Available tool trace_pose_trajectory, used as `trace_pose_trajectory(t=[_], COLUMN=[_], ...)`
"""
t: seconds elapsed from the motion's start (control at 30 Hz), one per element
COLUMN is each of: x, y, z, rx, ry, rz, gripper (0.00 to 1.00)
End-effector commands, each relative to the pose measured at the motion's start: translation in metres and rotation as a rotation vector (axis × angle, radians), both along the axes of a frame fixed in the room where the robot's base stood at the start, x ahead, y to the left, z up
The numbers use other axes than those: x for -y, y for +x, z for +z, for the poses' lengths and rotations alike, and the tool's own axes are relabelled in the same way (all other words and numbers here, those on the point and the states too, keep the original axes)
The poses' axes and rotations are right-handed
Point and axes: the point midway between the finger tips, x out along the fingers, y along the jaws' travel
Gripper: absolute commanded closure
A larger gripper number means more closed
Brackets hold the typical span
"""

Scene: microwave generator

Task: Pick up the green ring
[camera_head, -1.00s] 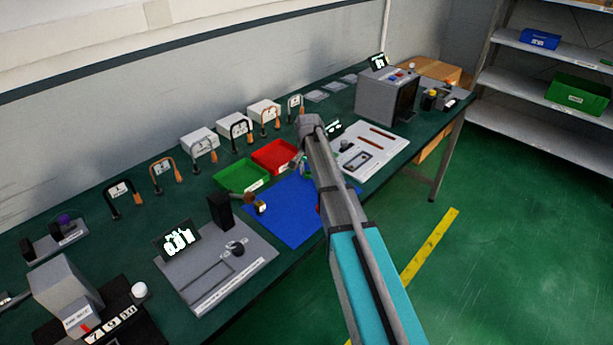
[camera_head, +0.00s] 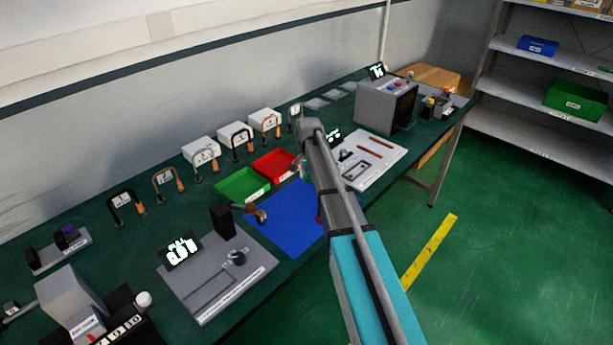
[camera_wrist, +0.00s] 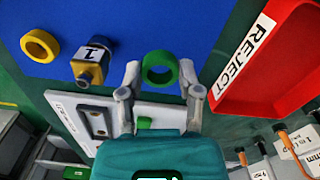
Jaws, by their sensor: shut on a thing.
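The green ring (camera_wrist: 160,67) is between the fingertips of my gripper (camera_wrist: 160,75) in the wrist view, one finger at each side of it. My gripper is shut on the ring. The ring shows over the blue mat (camera_wrist: 150,25); I cannot tell whether it touches the mat or hangs just above it. In the head view my arm hides the ring and most of my gripper.
A yellow ring (camera_wrist: 40,46) and a dark and yellow part marked 1 (camera_wrist: 92,60) lie on the mat to the left. A red REJECT tray (camera_wrist: 262,75) is close on the right. A green tray (camera_head: 242,185) stands beside the red one.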

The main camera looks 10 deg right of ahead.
Motion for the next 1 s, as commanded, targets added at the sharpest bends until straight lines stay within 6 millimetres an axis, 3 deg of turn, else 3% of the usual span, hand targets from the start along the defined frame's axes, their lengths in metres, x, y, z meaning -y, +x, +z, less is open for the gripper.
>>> trace_pose_trajectory(t=[0.03,0.53,0.7,1.0], x=[0.0,0.002,0.004,0.006], y=[-0.005,-0.055,-0.095,-0.131], z=[0.011,0.07,0.084,0.099], rx=[0.0,0.0,0.0,0.0], ry=[0.0,0.0,0.0,0.0], rz=[0.0,0.0,0.0,0.001], gripper=[0.7,0.7,0.7,0.7])
